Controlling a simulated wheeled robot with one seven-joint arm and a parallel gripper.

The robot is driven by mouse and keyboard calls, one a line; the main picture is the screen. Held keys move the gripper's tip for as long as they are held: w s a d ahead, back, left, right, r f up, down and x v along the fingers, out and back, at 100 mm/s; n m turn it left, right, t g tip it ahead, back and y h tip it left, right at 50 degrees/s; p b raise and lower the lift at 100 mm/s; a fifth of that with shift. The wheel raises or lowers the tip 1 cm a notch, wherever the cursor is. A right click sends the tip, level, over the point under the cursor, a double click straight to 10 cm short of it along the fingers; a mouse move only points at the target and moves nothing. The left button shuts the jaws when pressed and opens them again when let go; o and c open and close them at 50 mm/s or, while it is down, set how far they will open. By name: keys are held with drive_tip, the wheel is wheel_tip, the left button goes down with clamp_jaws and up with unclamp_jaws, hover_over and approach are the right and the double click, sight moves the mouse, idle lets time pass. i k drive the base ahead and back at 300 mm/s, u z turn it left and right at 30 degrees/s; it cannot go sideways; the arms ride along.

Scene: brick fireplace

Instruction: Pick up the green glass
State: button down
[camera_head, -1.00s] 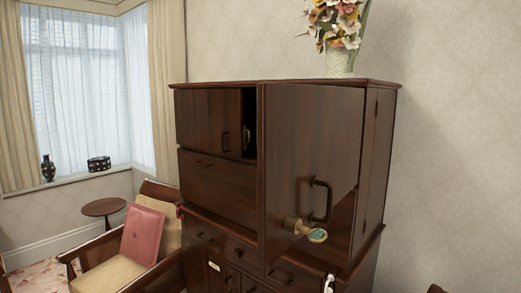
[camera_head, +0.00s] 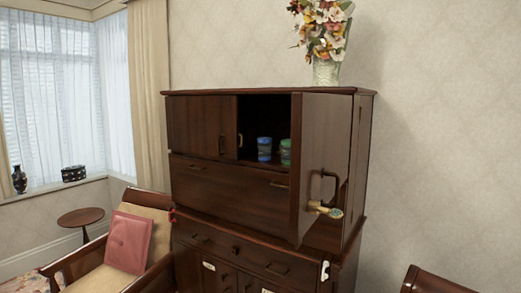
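The green glass (camera_head: 285,152) stands upright inside the upper compartment of the dark wooden cabinet (camera_head: 225,184). The open door's edge hides part of its right side. A blue glass (camera_head: 264,149) stands just left of it. The cabinet door (camera_head: 324,150) is hinged at the right and stands open, out toward me. My gripper is not in view.
A flower vase (camera_head: 327,71) stands on top. An armchair with a pink cushion (camera_head: 128,242) is at left by a round side table (camera_head: 80,217). Another chair's edge (camera_head: 437,283) shows at lower right.

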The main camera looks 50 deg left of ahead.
sight(285, 143)
drive_tip(key=u, duration=1.6)
drive_tip(key=k, duration=1.1)
drive_tip(key=u, duration=0.8)
drive_tip(key=i, duration=1.1)
drive_tip(key=z, duration=0.8)
